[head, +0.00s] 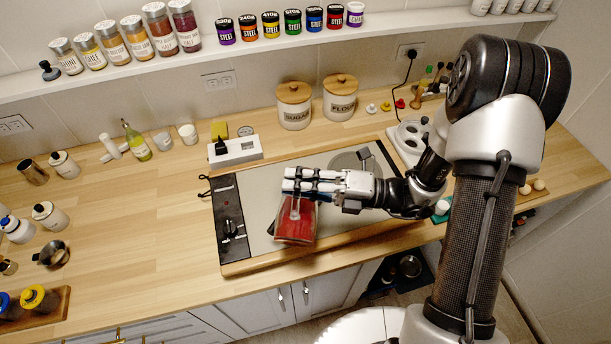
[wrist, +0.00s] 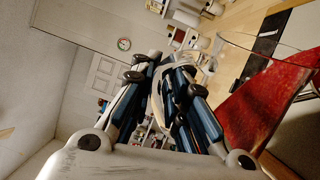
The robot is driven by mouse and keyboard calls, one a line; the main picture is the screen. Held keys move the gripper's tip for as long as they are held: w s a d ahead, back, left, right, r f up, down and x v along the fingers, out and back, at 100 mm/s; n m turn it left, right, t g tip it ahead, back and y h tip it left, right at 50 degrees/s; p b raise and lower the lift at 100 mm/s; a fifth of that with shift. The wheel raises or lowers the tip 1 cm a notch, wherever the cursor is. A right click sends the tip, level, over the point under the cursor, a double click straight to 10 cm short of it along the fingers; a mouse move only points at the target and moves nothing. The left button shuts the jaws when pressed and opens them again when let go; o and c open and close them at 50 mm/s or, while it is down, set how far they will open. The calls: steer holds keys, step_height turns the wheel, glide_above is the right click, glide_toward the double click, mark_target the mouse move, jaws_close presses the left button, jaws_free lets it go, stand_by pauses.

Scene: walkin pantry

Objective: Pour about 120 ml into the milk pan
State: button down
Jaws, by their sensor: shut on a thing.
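My gripper (head: 290,186) is shut on a clear vessel of red liquid (head: 296,222), holding it over the front left part of the cooktop. The vessel looks close to upright in the head view; I cannot tell its exact tilt. In the wrist view my gripper's fingers (wrist: 180,95) show in the middle, and the red liquid (wrist: 262,108) fills the right side. No pan shows clearly under the vessel.
The cooktop (head: 258,185) has a dark control panel (head: 230,228) at its left. Sugar (head: 294,106) and flour (head: 340,97) canisters stand behind it. The counter between the small pan and cooktop is clear.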

mark_target(294, 202)
steer(key=shift+w+r+m+p, duration=0.45)
steer(key=shift+w+p, duration=0.3)
steer(key=shift+p, duration=0.3)
stand_by(0.9)
steer(key=s+f+n+b, duration=0.1)
steer(key=b, duration=0.1)
steer(key=s+b, duration=0.1)
steer(key=b, duration=0.1)
steer(key=shift+s+a+f+n, duration=0.1)
steer(key=shift+s+f+n, duration=0.25)
steer(key=shift+s+f, duration=0.05)
steer(key=shift+s+a+r+n+g+p, duration=0.15)
steer(key=shift+s+r+n+p, duration=0.25)
steer(key=shift+r, duration=0.2)
steer(key=shift+s+d+r+n+g+p, duration=0.15)
steer(key=shift+s+r+n+p, duration=0.15)
steer(key=shift+r+n+p, duration=0.25)
steer(key=shift+s+a+f+n+b, duration=0.1)
steer(key=shift+s+f+n+b, duration=0.15)
steer(key=shift+n, duration=0.2)
steer(key=shift+s+a+n+b, duration=0.1)
steer(key=shift+s+n, duration=0.25)
steer(key=shift+n, duration=0.05)
steer(key=shift+s+r+n+p, duration=0.3)
steer(key=shift+r+n, duration=0.15)
steer(key=shift+n, duration=0.15)
